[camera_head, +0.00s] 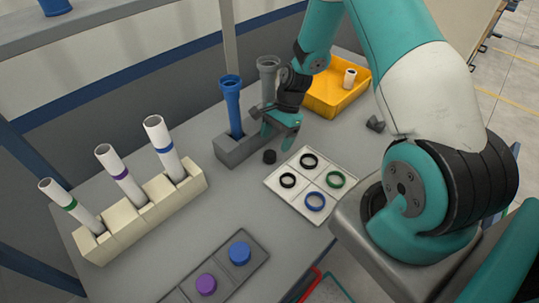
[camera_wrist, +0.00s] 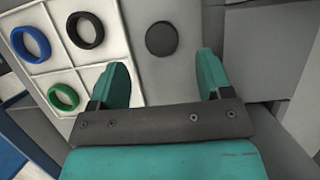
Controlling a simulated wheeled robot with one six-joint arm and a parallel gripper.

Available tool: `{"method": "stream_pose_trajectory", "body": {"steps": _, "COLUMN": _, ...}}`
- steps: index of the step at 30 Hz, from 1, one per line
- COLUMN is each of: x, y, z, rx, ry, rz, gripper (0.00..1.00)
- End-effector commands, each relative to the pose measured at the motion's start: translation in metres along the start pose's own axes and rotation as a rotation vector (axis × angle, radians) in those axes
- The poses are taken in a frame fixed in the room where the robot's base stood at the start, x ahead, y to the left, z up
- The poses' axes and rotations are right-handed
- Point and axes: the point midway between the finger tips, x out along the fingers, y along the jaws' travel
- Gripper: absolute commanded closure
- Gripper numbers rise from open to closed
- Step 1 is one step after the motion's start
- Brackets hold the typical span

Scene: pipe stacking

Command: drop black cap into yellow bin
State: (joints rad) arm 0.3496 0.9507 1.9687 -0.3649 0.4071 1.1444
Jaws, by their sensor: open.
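The black cap (camera_head: 270,156) is a small dark round piece on the grey table, just in front of the grey pipe holder. It also shows in the wrist view (camera_wrist: 161,39), as a round disc beyond and between my fingertips. My gripper (camera_head: 281,132) is open and empty above the table near the cap; its two teal fingers also show in the wrist view (camera_wrist: 163,66). The wrist view does not show the bin.
A white tray (camera_head: 271,182) with black, green and blue rings lies right of the cap. A grey holder (camera_head: 234,153) bears a blue pipe (camera_head: 232,100) and a grey one. A cream rack (camera_head: 147,219) holds white pipes at left. A dark fitting (camera_head: 375,124) lies right.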

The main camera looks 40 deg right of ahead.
Motion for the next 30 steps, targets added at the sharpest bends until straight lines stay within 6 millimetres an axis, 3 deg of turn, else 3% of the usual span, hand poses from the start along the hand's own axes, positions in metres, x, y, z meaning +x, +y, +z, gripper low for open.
{"method": "stream_pose_trajectory", "body": {"steps": 10, "x": 0.045, "y": -0.002, "z": 0.002, "rx": -0.001, "ry": -0.001, "rz": 0.003, "gripper": 0.28}}
{"method": "stream_pose_trajectory", "body": {"steps": 19, "x": 0.051, "y": -0.002, "z": 0.001, "rx": -0.001, "ry": 0.000, "rz": 0.000, "gripper": 0.28}}
{"method": "stream_pose_trajectory", "body": {"steps": 26, "x": 0.051, "y": -0.002, "z": 0.001, "rx": -0.001, "ry": 0.000, "rz": 0.000, "gripper": 0.80}}
{"method": "stream_pose_trajectory", "body": {"steps": 30, "x": 0.051, "y": -0.002, "z": 0.001, "rx": -0.001, "ry": 0.000, "rz": 0.000, "gripper": 0.84}}
